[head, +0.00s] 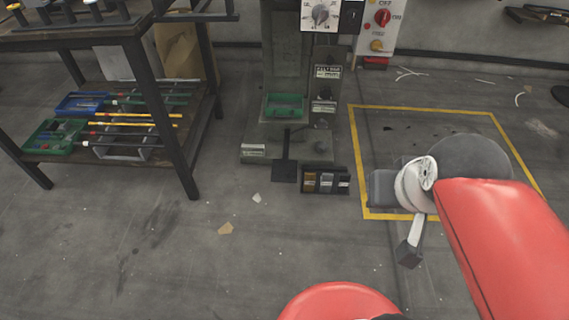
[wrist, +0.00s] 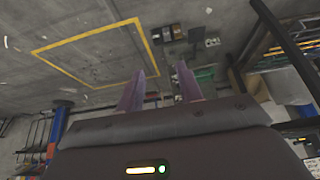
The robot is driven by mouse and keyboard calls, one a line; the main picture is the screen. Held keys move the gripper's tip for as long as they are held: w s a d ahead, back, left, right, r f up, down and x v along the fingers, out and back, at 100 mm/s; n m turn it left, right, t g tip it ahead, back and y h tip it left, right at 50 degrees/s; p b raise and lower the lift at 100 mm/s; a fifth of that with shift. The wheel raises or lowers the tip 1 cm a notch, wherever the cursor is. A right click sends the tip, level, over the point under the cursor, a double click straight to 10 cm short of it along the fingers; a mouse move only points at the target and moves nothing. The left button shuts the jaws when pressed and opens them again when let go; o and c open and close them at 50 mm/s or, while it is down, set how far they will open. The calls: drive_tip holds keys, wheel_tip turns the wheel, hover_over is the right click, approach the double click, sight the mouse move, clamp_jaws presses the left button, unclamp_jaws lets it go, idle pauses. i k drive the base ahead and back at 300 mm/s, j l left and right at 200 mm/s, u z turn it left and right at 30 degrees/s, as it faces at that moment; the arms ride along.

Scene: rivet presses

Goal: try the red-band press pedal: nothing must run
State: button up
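A dark flat foot pedal (head: 285,171) lies on the floor in front of a grey press column (head: 284,60); it also shows in the wrist view (wrist: 195,35). I cannot make out a red band on the column; its top is out of frame. A white dial panel (head: 320,14) is on it. To its right a pale panel (head: 380,24) carries a red knob marked OFF. My gripper (wrist: 160,70) has two purple fingers, spread apart and empty in the wrist view. It is above the floor, apart from the pedal. No running motion can be judged.
A black bin rack (head: 326,180) stands right of the pedal, and a small labelled box (head: 253,152) left of it. A yellow floor outline (head: 420,109) lies to the right. A dark workbench (head: 165,110) with trays stands left.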

sight(284, 170)
drive_tip(key=i+j+z, duration=0.25)
drive_tip(key=j+z, duration=0.15)
drive_tip(key=j, duration=1.3)
drive_tip(key=j+z, duration=0.35)
drive_tip(key=j, duration=1.4)
drive_tip(key=i, duration=0.5)
